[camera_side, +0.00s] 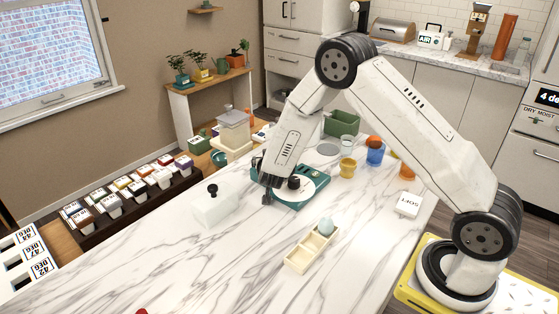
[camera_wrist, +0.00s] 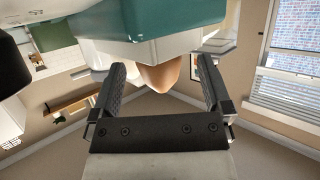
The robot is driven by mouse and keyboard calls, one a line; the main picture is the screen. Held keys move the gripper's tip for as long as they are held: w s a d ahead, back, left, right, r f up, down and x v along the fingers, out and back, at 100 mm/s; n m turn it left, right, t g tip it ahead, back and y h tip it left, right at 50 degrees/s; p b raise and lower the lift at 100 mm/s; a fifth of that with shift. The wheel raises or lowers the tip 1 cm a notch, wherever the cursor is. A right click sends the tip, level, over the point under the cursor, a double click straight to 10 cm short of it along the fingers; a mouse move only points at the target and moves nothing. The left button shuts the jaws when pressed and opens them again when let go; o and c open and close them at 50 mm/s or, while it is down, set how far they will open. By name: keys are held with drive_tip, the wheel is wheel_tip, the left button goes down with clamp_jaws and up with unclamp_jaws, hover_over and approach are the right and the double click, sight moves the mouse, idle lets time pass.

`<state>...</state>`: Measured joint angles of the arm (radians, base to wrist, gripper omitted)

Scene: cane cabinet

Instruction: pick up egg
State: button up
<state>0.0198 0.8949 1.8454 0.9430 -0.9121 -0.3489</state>
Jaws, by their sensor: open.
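A brown egg-shaped thing (camera_wrist: 160,78) shows between my fingers in the wrist view, where the room appears upside down. It seems to rest on the white top of a teal scale-like device (camera_wrist: 150,22). My gripper (camera_wrist: 161,70) is open, with one finger on each side of it; I cannot tell whether either touches. In the side view my gripper (camera_side: 267,195) is low at the left of the teal device (camera_side: 291,203), and the brown egg is not visible there. A pale blue egg (camera_side: 326,226) sits in a cream compartment tray (camera_side: 300,259).
A white box with a black knob (camera_side: 214,205) stands left of my gripper. A yellow cup (camera_side: 348,166), a blue cup (camera_side: 375,155) and a white SOFT block (camera_side: 408,205) are to the right. The front marble counter (camera_side: 230,275) is mostly clear.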

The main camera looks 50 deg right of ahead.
drive_tip(key=shift+w+d, duration=0.15)
drive_tip(key=shift+c, duration=0.2)
clamp_jaws()
idle(0.3)
drive_tip(key=shift+r, duration=0.8)
drive_tip(key=s+a+r, duration=0.2)
drive_tip(key=s+r, duration=0.9)
drive_tip(key=s, duration=0.2)
drive_tip(key=shift+s+a+r, duration=0.15)
drive_tip(key=shift+s+a, duration=0.2)
drive_tip(key=shift+s, duration=0.05)
